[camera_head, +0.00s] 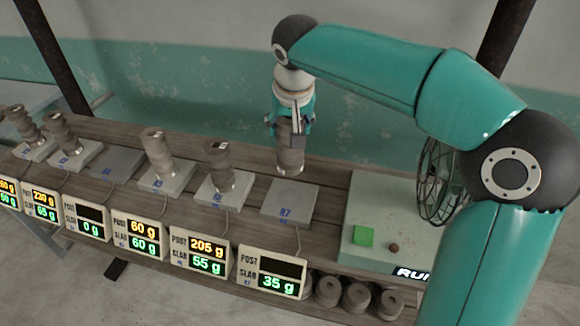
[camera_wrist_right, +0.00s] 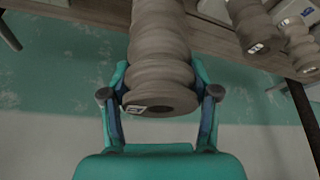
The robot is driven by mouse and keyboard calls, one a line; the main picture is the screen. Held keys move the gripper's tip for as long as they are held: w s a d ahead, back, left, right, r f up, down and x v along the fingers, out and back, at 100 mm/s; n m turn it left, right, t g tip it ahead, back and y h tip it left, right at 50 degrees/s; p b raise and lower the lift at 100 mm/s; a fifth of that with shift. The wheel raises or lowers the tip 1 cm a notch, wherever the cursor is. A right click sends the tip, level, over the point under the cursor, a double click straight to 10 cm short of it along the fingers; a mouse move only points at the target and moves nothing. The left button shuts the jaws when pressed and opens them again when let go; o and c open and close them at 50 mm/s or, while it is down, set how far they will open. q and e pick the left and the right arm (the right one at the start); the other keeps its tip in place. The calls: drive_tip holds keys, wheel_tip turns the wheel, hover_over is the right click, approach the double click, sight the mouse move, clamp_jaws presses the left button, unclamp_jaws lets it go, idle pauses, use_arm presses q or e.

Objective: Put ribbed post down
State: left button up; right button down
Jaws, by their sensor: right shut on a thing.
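My right gripper (camera_head: 291,128) is shut on a grey-brown ribbed post (camera_head: 290,160) and holds it upright near the back edge of the rightmost slab (camera_head: 290,197). The post's lower end appears just above or behind that slab; I cannot tell if it touches anything. In the right wrist view, my right gripper (camera_wrist_right: 160,94) has a finger on each side of the post (camera_wrist_right: 161,50), whose labelled end faces the camera. The slab's top looks bare. Its display (camera_head: 272,272) has a dark POST field and a SLAB reading of 35 g. My left gripper is not in view.
Several slabs with ribbed posts, such as this neighbour (camera_head: 219,163), line the wooden bench to the left; one slab (camera_head: 117,161) is bare. A pale green box (camera_head: 375,240) with a fan (camera_head: 438,180) stands right. Several clay pieces (camera_head: 357,297) lie in front.

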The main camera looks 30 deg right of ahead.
sight(290, 164)
wheel_tip(290, 164, down, 11)
drive_tip(key=shift+r, duration=0.15)
idle(0.4)
drive_tip(key=shift+b, duration=0.35)
drive_tip(key=shift+c, duration=1.4)
unclamp_jaws()
drive_tip(key=v, duration=1.2)
